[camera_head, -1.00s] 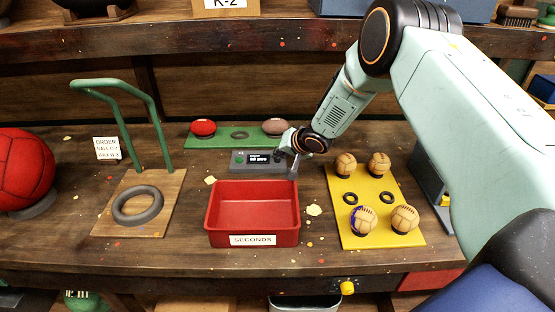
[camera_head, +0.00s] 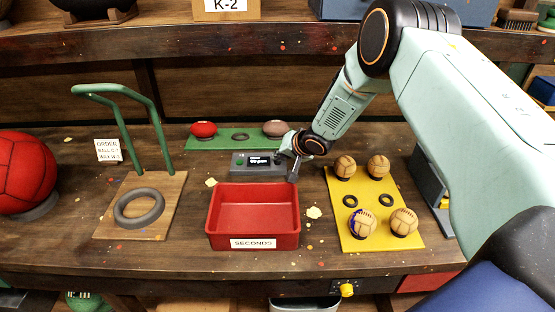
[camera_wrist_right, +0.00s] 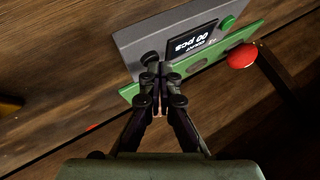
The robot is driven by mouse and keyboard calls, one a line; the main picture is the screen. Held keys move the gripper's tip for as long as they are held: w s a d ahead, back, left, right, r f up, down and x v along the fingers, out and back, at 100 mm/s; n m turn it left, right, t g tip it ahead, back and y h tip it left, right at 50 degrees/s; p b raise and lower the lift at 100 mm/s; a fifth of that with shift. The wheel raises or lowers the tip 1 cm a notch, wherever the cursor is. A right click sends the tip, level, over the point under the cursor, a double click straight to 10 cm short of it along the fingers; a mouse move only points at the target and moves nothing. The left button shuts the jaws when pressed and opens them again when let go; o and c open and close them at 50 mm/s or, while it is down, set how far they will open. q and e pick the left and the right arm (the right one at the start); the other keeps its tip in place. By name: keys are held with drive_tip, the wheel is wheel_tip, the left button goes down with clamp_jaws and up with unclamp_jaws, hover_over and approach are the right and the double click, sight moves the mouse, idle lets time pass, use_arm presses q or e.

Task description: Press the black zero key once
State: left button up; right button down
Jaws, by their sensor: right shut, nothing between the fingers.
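A grey counter box (camera_head: 258,163) stands behind the red bin, with a small display that seems to read 00 pcs and a green button (camera_head: 240,161) at its left. In the right wrist view the box (camera_wrist_right: 150,42) shows its display upside down, the green button (camera_wrist_right: 228,22) and a round black key (camera_wrist_right: 149,57) at the opposite end. My right gripper (camera_head: 291,178) is shut and empty by the box's right end. In the wrist view its fingertips (camera_wrist_right: 160,74) overlap the box's edge close to the black key; contact cannot be told. My left gripper is out of view.
The red SECONDS bin (camera_head: 211,219) is in front of the box. A green board (camera_head: 215,143) with a red and a brown ball lies behind. A yellow tray (camera_head: 372,222) with several leather balls is at right. A wooden stand (camera_head: 170,200) with a green handle is at left.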

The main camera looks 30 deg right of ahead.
sight(280, 163)
drive_tip(key=shift+r, duration=0.3)
drive_tip(key=shift+w+r+p, duration=0.15)
drive_tip(key=shift+r+p, duration=0.75)
drive_tip(key=shift+p, duration=0.1)
wheel_tip(280, 163, up, 3)
drive_tip(key=p, duration=0.2)
drive_tip(key=shift+p, duration=0.35)
drive_tip(key=shift+r, duration=0.15)
drive_tip(key=shift+f, duration=0.2)
drive_tip(key=shift+r, duration=0.1)
